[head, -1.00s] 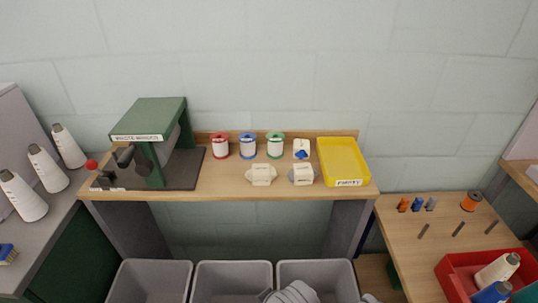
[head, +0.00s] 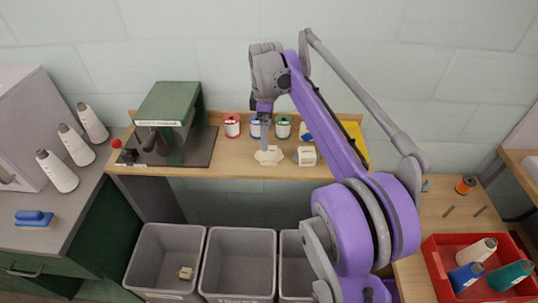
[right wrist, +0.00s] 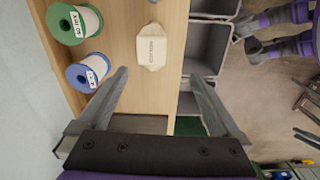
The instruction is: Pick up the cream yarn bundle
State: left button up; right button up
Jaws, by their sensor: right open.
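A cream bundle (head: 268,156) with a printed band lies on the wooden shelf in the head view. It also shows in the right wrist view (right wrist: 152,50), just beyond my fingertips. A second similar cream bundle (head: 306,156) lies to its right. My right gripper (head: 265,144) hangs down over the shelf at the left bundle. In the right wrist view its fingers (right wrist: 156,78) are spread, with nothing between them. Whether a finger touches the bundle is unclear.
Red (head: 232,126), blue (head: 255,128) and green (head: 283,127) spools stand behind the bundles. A green machine (head: 170,105) is at left. Grey bins (head: 240,260) stand below, one with a small cream piece (head: 186,272). My right arm covers much of the yellow tray (head: 356,130).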

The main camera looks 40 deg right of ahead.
aim_at(268, 152)
jog(key=shift+w+d+n, duration=0.25)
jog(key=shift+d+n, duration=0.05)
jog(key=shift+d, duration=0.4)
jog(key=shift+d+f, duration=0.1)
jog(key=shift+d, duration=0.1)
notch_tip(268, 152, down, 5)
jog(key=shift+f+b, duration=0.1)
jog(key=shift+b, duration=0.2)
jog(key=f, duration=0.5)
jog(key=shift+w+a+f, duration=0.1)
jog(key=shift+w+a, duration=0.05)
jog(key=shift+w, duration=0.15)
jog(key=c, duration=1.4)
